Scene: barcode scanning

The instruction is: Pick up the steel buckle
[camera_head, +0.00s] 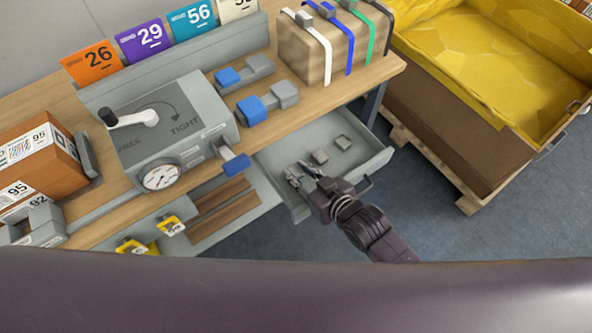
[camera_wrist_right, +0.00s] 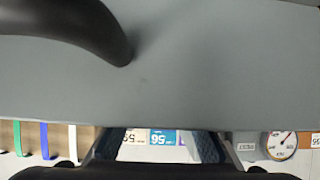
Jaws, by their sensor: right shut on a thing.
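Two small grey steel buckles, one nearer (camera_head: 320,156) and one farther (camera_head: 343,142), lie on the floor of the open grey drawer (camera_head: 372,164). My right gripper (camera_head: 297,176) reaches into the left part of the drawer from the front right, left of these buckles. It is shut on a small grey piece, which looks like another steel buckle; the fingers mostly hide it. In the right wrist view the gripper (camera_wrist_right: 157,146) shows at the bottom edge, and the held piece cannot be made out. My left gripper is not in view.
A grey tensioner box (camera_head: 172,125) with a gauge and blue-and-grey blocks (camera_head: 268,102) stand on the wooden bench. A strapped carton (camera_head: 325,50) is at the back. A yellow-lined crate (camera_head: 490,75) stands right. Drawer walls surround the gripper.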

